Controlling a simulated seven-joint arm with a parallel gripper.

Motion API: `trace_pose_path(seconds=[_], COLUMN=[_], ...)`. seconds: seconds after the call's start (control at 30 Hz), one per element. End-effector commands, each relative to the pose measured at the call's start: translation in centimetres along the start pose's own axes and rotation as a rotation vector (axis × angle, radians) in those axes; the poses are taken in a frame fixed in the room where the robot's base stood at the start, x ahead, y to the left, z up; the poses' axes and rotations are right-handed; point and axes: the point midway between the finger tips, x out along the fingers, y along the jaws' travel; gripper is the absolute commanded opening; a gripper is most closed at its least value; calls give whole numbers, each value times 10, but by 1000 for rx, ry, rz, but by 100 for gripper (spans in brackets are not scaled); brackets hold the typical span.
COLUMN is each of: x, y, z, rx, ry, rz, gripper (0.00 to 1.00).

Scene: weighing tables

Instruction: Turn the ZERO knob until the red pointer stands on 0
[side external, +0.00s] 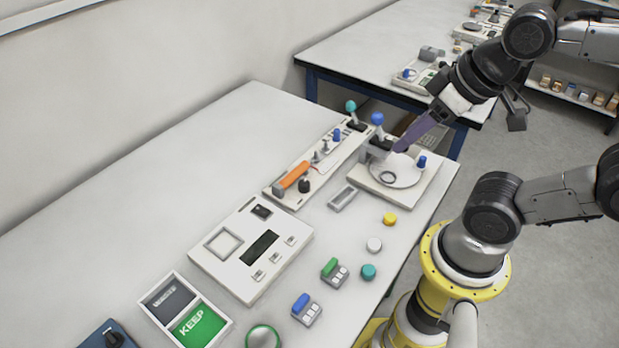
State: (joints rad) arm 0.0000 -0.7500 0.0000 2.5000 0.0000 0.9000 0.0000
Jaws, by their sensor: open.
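My gripper (400,146) reaches in from the upper right, angled down over the round white dial plate (399,176) of a device at the table's right end. Its fingertips are close to a blue ball-topped lever (377,118); I cannot tell whether they touch it. The gripper is open, and I see nothing held in it. A small blue knob (421,161) stands at the plate's right side. A black knob (304,185) sits on the long panel to the left. No ZERO label or red pointer can be made out at this size.
The long panel (285,199) carries an orange handle (294,175) and a teal-topped lever (351,106). A white scale (213,267), coloured discs and small button blocks lie nearer the front. The table's left rear (130,190) is clear. A second table (350,57) stands behind.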

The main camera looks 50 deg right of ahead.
Motion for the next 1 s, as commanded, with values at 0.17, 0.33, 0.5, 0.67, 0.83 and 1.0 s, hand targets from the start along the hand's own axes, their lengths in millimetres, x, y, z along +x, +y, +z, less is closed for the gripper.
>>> trace_pose_path(seconds=[0.17, 0.33, 0.5, 0.67, 0.83, 1.0], x=[0, -8, -8, 7, 41, 89], y=[0, 0, 0, 0, 0, 0], z=[0, -13, -50, -84, -123, -151], rx=[10, 115, 244, 343, 443, 516], ry=[0, 29, 2, -56, -146, -249], rz=[0, -2, 0, 10, 33, 66], gripper=[49, 49, 49, 49, 49, 49])
